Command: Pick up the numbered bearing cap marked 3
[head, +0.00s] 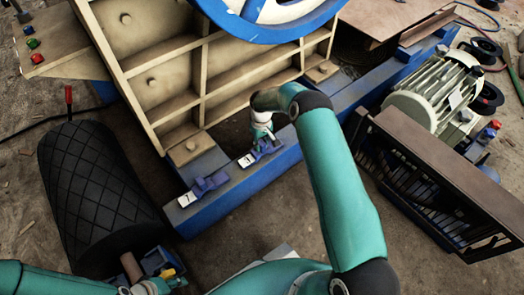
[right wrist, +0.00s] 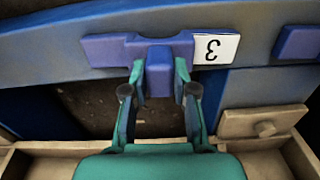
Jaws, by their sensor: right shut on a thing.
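The blue-purple bearing cap marked 3 (right wrist: 112,48) lies on the blue beam, its white number plate (right wrist: 215,48) upside down in the right wrist view. In the head view the same cap (head: 266,149) sits under my right gripper (head: 263,136). My right gripper (right wrist: 158,88) is shut on the cap's raised middle block, one finger on each side. The cap appears to rest on the beam. My left arm comes in at the bottom left of the head view; its gripper's fingers cannot be made out clearly.
A second bearing cap (head: 208,185) with a white plate lies left on the blue beam (head: 240,192). The cream ribbed crusher frame (head: 165,70) stands close behind. A black ribbed roller (head: 95,195) is at left, a motor (head: 435,90) and brown guard (head: 440,180) at right.

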